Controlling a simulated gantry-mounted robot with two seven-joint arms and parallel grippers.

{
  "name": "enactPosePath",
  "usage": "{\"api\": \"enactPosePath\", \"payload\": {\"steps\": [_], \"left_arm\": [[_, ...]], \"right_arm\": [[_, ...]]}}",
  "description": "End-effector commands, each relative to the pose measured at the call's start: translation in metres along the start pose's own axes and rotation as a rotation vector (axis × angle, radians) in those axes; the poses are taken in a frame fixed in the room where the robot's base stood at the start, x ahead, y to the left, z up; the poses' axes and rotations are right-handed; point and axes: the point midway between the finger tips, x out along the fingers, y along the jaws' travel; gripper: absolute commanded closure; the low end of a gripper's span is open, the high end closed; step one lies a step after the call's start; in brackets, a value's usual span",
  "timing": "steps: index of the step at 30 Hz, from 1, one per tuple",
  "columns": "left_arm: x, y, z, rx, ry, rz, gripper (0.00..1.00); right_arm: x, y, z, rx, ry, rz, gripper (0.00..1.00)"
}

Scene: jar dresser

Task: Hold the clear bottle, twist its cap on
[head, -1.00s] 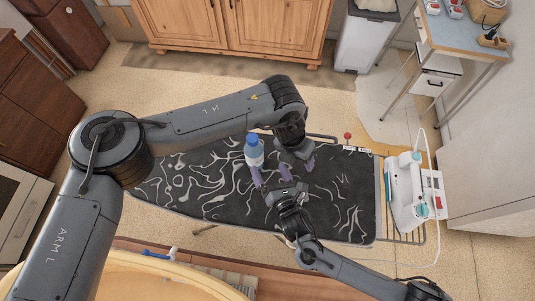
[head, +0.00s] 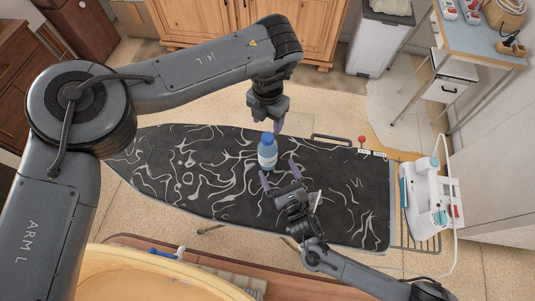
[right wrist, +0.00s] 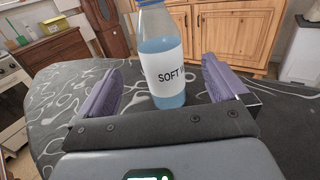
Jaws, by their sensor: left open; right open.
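The clear bottle (head: 267,157), with blue liquid and a white label, stands upright on the dark patterned ironing board. It also shows in the right wrist view (right wrist: 163,58), its top cut off. The blue cap (head: 267,138) sits on the bottle's top; how tightly cannot be told. My right gripper (head: 279,174) is open and low over the board, its purple fingers pointing at the bottle. In the right wrist view the bottle appears between the fingers, touching neither. My left gripper (head: 279,128) is open and empty, pointing down, above and slightly right of the cap.
The ironing board (head: 345,200) is otherwise clear around the bottle. A white and teal iron (head: 428,195) stands on the rack at its right end. A small red ball-topped piece (head: 362,140) is at the board's far edge. A wooden cabinet (head: 230,20) stands behind.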

Motion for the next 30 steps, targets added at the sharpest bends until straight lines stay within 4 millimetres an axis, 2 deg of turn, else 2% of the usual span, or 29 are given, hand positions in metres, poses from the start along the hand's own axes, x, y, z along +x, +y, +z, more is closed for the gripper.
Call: {"api": "enactPosePath", "payload": {"steps": [7,21,30], "left_arm": [[0.0,0.0,0.0,0.0,0.0,0.0,0.41],[0.0,0.0,0.0,0.0,0.0,0.0,0.41],[0.0,0.0,0.0,0.0,0.0,0.0,0.41]], "right_arm": [[0.018,0.0,0.001,-0.001,-0.002,-0.002,0.0],[0.087,0.0,0.001,0.0,-0.001,-0.001,0.0],[0.106,0.0,0.0,0.0,0.0,0.0,0.0]]}}
